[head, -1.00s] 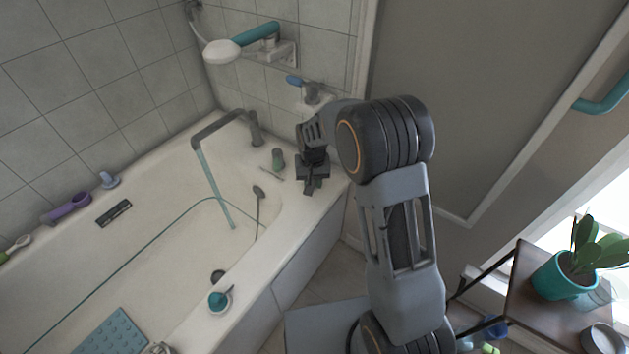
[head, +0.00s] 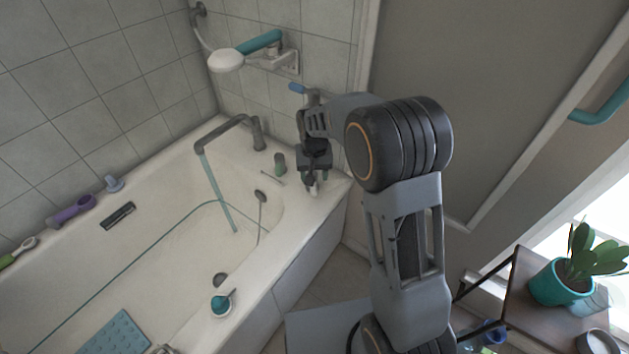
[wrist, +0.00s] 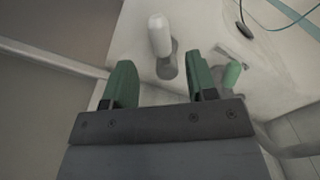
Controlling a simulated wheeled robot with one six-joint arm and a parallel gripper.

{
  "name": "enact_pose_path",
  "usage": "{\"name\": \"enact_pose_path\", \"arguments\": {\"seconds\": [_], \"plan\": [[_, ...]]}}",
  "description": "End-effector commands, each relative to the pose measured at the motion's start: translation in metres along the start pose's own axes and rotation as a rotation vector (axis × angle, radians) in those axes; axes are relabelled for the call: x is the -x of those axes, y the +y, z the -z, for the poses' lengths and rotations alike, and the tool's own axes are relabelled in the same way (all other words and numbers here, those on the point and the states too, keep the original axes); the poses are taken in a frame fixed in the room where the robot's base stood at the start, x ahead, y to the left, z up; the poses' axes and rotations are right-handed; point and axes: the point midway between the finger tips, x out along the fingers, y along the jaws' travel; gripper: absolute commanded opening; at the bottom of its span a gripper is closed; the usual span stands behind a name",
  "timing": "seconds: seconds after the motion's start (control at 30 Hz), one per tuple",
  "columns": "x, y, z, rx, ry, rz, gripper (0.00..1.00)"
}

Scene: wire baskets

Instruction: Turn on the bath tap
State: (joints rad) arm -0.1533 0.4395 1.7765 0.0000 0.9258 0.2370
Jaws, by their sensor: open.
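The grey bath tap spout (head: 228,130) stands on the far rim of the tub, and a thin blue-green stream (head: 217,190) runs from its end to the tub floor. A small green-topped handle (head: 280,162) stands beside it and shows in the wrist view (wrist: 231,74). A white-topped handle on a grey base (wrist: 160,36) stands nearer the rim's right corner; its white tip shows below my gripper (head: 313,182). In the wrist view my gripper (wrist: 161,60) is open, its green fingers on either side of this handle's base in the picture. I cannot tell whether they touch it.
The white bathtub (head: 305,228) fills the left. A shower head (head: 226,60) and blue-handled wall valve (head: 298,88) are above the tap. A teal item (head: 221,303) sits on the near rim. A plant (head: 563,278) stands on a table at right.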

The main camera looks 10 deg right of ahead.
Motion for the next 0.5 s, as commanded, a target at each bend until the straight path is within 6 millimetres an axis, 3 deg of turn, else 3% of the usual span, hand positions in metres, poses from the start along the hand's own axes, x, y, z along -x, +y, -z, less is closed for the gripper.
{"name": "enact_pose_path", "arguments": {"seconds": [0.03, 0.2, 0.5], "plan": [[0.014, 0.000, 0.001, 0.000, 0.004, 0.001, 0.52], [0.045, 0.000, 0.001, 0.001, 0.003, 0.001, 0.52], [0.075, 0.000, 0.000, 0.001, 0.001, 0.000, 0.52]]}}
